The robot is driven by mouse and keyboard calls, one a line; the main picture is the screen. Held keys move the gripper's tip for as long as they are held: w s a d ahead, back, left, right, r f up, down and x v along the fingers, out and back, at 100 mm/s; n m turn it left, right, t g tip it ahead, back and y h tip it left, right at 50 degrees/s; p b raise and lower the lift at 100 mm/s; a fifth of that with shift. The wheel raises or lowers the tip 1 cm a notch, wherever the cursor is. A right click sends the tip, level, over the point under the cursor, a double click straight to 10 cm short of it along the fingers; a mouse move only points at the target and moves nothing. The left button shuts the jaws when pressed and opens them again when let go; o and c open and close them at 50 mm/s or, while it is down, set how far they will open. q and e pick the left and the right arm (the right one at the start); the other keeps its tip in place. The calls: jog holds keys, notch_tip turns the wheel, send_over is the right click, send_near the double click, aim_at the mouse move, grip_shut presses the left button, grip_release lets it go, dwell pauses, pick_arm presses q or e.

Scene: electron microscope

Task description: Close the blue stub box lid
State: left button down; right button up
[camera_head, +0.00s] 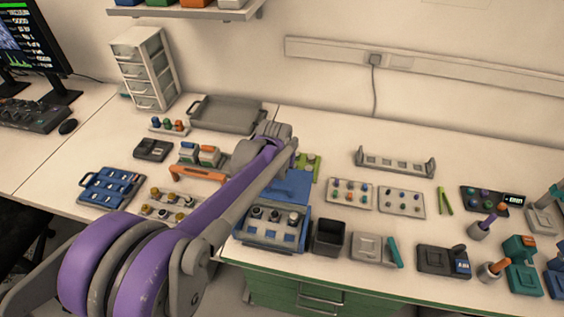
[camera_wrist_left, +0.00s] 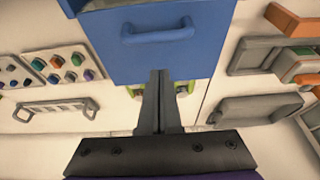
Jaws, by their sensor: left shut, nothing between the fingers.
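The blue stub box (camera_head: 272,238) stands near the front edge of the bench, with several dark and pale stubs showing inside. Its blue lid (camera_head: 291,184) is open, raised at the back of the box and partly hidden by my left arm. In the left wrist view the lid (camera_wrist_left: 160,58) fills the top middle, its bar handle (camera_wrist_left: 157,32) facing the camera. My left gripper (camera_wrist_left: 158,73) is shut and empty, its fingertips overlapping the lid's edge in that view. I cannot tell whether they touch it. In the head view the fingertips are not clearly visible. My right gripper is in neither view.
A black bin (camera_head: 328,238) and a grey tray (camera_head: 373,249) stand right of the box. Stub plates (camera_head: 351,194) lie behind them, with a long grey rack (camera_head: 395,163) farther back. An orange stand (camera_head: 197,174) and a blue tray (camera_head: 113,188) lie to the left.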

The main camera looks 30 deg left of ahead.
pick_arm(q)
jog(key=shift+s+d, duration=0.15)
jog(key=shift+s, duration=0.45)
jog(key=shift+s+d, duration=0.15)
jog(key=shift+s, duration=0.4)
jog(key=shift+s+f, duration=0.15)
jog(key=shift+s, duration=0.05)
jog(key=s+d+p, duration=0.1)
jog(key=s+d, duration=0.2)
jog(key=s, duration=1)
jog(key=shift+p, duration=0.4)
jog(key=shift+d, duration=0.1)
